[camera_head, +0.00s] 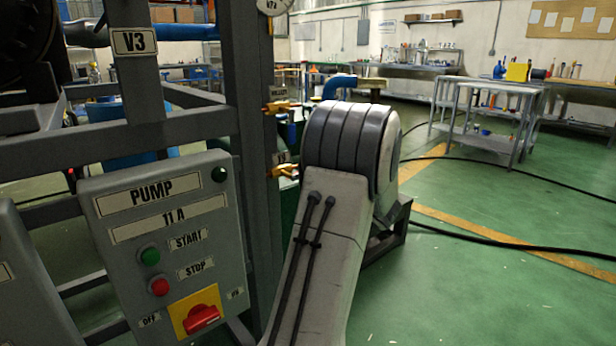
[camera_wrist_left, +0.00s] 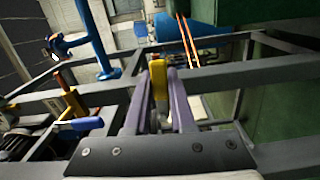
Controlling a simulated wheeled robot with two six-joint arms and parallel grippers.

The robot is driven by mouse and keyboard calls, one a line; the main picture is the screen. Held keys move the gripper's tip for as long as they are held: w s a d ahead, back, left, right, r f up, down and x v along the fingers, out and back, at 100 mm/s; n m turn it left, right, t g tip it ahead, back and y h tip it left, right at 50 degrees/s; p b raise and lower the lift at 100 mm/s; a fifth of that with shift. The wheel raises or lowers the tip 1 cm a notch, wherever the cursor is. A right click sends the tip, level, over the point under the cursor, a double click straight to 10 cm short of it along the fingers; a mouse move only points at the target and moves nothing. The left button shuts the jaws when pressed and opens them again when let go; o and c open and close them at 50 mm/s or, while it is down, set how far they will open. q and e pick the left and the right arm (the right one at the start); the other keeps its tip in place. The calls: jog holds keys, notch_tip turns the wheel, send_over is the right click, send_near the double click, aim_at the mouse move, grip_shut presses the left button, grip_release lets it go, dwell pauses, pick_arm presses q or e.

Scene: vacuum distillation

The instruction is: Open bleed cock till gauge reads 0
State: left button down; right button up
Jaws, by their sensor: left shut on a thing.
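In the wrist view my left gripper (camera_wrist_left: 160,118) is shut on a yellow handle (camera_wrist_left: 158,80), which stands upright between the two fingers. The handle looks like that of a cock; its body is mostly hidden by the fingers. In the head view an upper brass cock (camera_head: 281,107) and a lower brass cock (camera_head: 284,171) stick out beside the grey frame post. I cannot tell which one I hold, as the gripper is hidden there. The gauge (camera_head: 273,4) is cut off at the top edge and its reading does not show. My right gripper is out of view.
A second yellow cock (camera_wrist_left: 72,103) with a blue lever (camera_wrist_left: 80,124) is left of my fingers. The pump panel (camera_head: 170,240) stands at the left of the head view. Grey frame bars (camera_wrist_left: 245,72) cross near the gripper. The green floor (camera_head: 480,290) at right is mostly open, with black hoses.

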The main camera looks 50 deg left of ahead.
pick_arm(q)
jog(key=shift+f, duration=0.1)
jog(key=c, duration=0.8)
grip_release()
jog(key=shift+o, duration=0.2)
jog(key=d+p, duration=0.2)
jog(key=d, duration=0.8)
jog(key=shift+d, duration=0.25)
